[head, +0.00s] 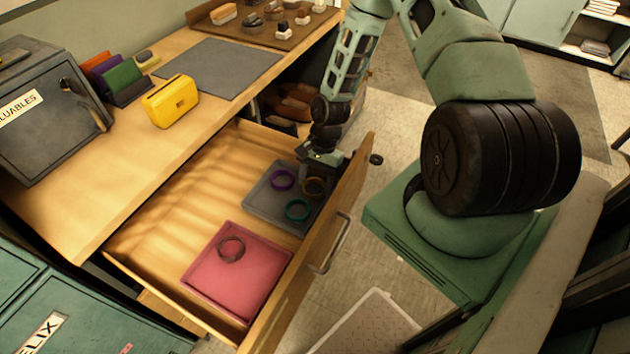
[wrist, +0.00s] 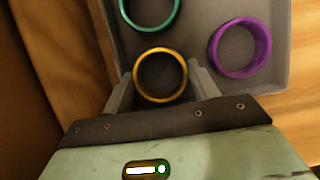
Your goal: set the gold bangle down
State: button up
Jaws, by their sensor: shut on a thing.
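The gold bangle (wrist: 160,75) is between my gripper's (wrist: 161,82) two fingers in the wrist view, and my gripper is shut on it. In the head view the gold bangle (head: 314,187) shows at the right end of the grey tray (head: 262,207), in the open drawer. My gripper (head: 318,170) reaches down there from above. I cannot tell whether the bangle touches the tray. A purple bangle (head: 282,180) and a teal bangle (head: 297,210) lie in the same tray, apart from the gold one.
A pink tray (head: 215,285) holding a dark grey bangle (head: 231,249) is at the drawer's near end. The drawer front (head: 341,207) stands close beside my gripper. A yellow box (head: 171,101) and a grey safe (head: 40,125) are on the desktop. Bare drawer floor (head: 190,200) lies left of the trays.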

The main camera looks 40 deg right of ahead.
jog(key=shift+f, duration=0.15)
jog(key=o, duration=1)
jog(key=shift+c, duration=0.2)
jog(key=b+v, duration=0.1)
jog(key=v, duration=1)
jog(key=a+r+n+h, duration=0.1)
jog(key=a+r+n, duration=0.4)
jog(key=a+r, duration=0.25)
jog(key=s+a+r+n+h, duration=0.1)
jog(key=s+a+r+n, duration=0.2)
jog(key=a+r+n, duration=0.3)
jog(key=s+a+r+n+h, duration=0.1)
jog(key=s+a+r+n, duration=0.3)
jog(key=a, duration=0.5)
jog(key=s+a+r+n, duration=0.2)
jog(key=s+r+n, duration=0.1)
jog(key=s, duration=0.2)
jog(key=s+a+r+n+t, duration=0.1)
jog(key=s+a+r+n, duration=0.2)
jog(key=s, duration=0.3)
jog(key=shift+n+t+h, duration=0.3)
jog(key=shift+n+h, duration=0.1)
